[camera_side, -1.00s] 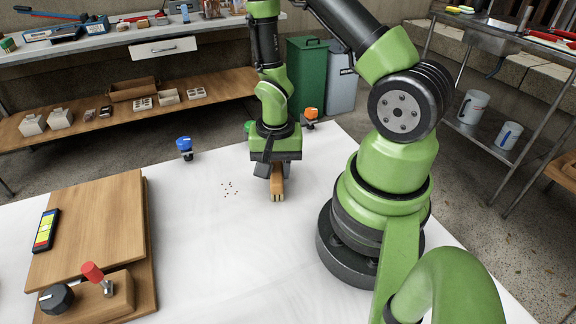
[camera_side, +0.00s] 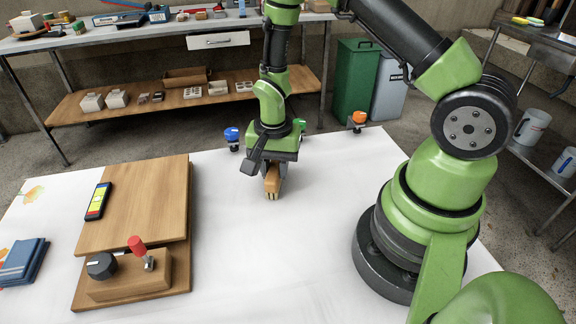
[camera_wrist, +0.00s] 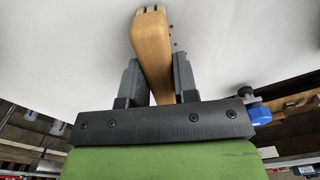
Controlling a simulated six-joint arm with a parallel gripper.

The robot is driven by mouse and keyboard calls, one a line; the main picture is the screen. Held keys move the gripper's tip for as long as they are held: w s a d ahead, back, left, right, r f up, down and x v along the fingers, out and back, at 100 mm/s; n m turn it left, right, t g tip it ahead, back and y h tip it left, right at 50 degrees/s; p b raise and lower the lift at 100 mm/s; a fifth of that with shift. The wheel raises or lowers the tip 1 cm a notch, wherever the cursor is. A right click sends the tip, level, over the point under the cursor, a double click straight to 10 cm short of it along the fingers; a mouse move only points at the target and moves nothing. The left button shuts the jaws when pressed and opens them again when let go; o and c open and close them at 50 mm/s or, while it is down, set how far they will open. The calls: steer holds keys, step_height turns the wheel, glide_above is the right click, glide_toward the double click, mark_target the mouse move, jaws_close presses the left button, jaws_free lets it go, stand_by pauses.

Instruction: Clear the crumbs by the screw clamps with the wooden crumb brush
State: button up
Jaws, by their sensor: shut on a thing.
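My gripper (camera_side: 273,178) is shut on the wooden crumb brush (camera_side: 271,186), which points down at the white tabletop. In the wrist view the brush (camera_wrist: 152,40) sits between the two dark fingers (camera_wrist: 156,75) of my gripper. A few dark crumbs (camera_wrist: 172,43) show close along the brush's right side there; in the side view they are hidden at the brush and gripper. The blue screw clamp (camera_side: 232,136) is at the back edge, left of my gripper. The green clamp (camera_side: 299,124) is partly hidden behind it, and the orange clamp (camera_side: 357,119) is farther right.
A wooden board (camera_side: 135,205) with a phone (camera_side: 97,201) lies on the left. A wooden block with a red-handled toggle (camera_side: 138,247) and dark knob (camera_side: 101,266) is at its front. A blue folded cloth (camera_side: 22,261) is at far left. The table's middle is clear.

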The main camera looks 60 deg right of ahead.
steer(key=shift+w+a+f, duration=0.1)
steer(key=shift+w+a, duration=0.35)
steer(key=shift+w, duration=0.4)
steer(key=shift+w+a, duration=0.45)
steer(key=shift+w, duration=0.35)
steer(key=shift+s+d, duration=5.75)
steer(key=shift+w+a, duration=2.15)
steer(key=shift+w, duration=0.05)
steer(key=shift+w+a, duration=0.75)
steer(key=shift+a, duration=0.1)
steer(key=shift+w+a, duration=2.6)
steer(key=shift+w, duration=0.05)
steer(key=shift+s+d, duration=5.65)
steer(key=shift+d, duration=0.05)
steer(key=shift+a+r, duration=0.15)
steer(key=shift+r, duration=4.4)
